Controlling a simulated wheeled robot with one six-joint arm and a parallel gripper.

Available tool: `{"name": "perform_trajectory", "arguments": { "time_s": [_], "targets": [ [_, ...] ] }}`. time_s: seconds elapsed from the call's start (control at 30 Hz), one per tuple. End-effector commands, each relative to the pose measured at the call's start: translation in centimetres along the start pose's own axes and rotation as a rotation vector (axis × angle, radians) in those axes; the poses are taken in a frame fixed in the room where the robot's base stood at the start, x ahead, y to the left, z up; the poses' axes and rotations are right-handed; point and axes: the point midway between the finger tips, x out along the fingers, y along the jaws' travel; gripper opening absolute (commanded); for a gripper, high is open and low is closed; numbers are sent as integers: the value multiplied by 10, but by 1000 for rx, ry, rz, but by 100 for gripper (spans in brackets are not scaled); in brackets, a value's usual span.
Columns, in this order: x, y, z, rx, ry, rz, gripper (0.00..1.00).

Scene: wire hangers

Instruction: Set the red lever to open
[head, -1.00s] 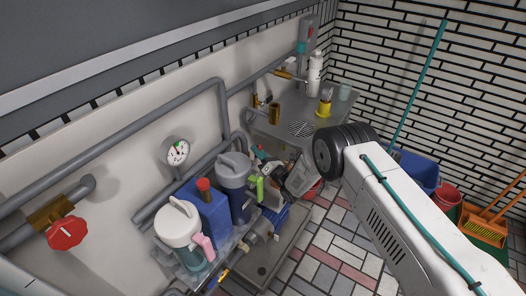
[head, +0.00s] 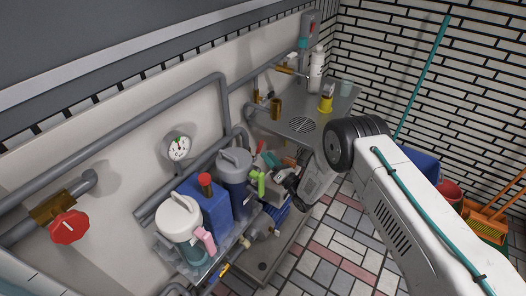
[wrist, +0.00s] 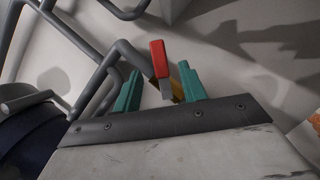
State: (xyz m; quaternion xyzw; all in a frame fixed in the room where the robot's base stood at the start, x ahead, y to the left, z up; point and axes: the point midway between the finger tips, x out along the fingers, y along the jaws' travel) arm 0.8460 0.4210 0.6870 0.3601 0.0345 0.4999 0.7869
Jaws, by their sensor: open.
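The red lever (wrist: 158,60) shows in the wrist view as a red handle on a bare metal shank, in front of a yellow-brown valve part (wrist: 177,90). It stands between the two teal fingers of my gripper (wrist: 160,78), which are apart with a gap on both sides of the lever. I see no clear contact. In the head view my gripper (head: 269,160) is low by the wall under the sink counter, with its teal tips partly hidden among clutter.
Grey pipes (wrist: 115,65) run close on the left in the wrist view. In the head view a blue container (head: 210,215), a white-lidded jug (head: 180,220) and a dark jug (head: 235,175) stand left of my gripper. A red round valve wheel (head: 68,227) is at far left. Tiled floor is free.

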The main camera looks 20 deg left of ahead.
Motion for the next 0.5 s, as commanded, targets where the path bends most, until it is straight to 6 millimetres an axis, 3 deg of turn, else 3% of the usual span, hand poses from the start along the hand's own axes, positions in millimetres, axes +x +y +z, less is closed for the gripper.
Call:
{"name": "perform_trajectory", "arguments": {
  "time_s": [0.13, 0.4, 0.5],
  "targets": [
    [-13, 0, 0, 0, 0, 0, 42],
    [-15, 0, 0, 0, 0, 0, 42],
    [-14, -1, 1, 8, 4, -7, 17]
  ]
}}
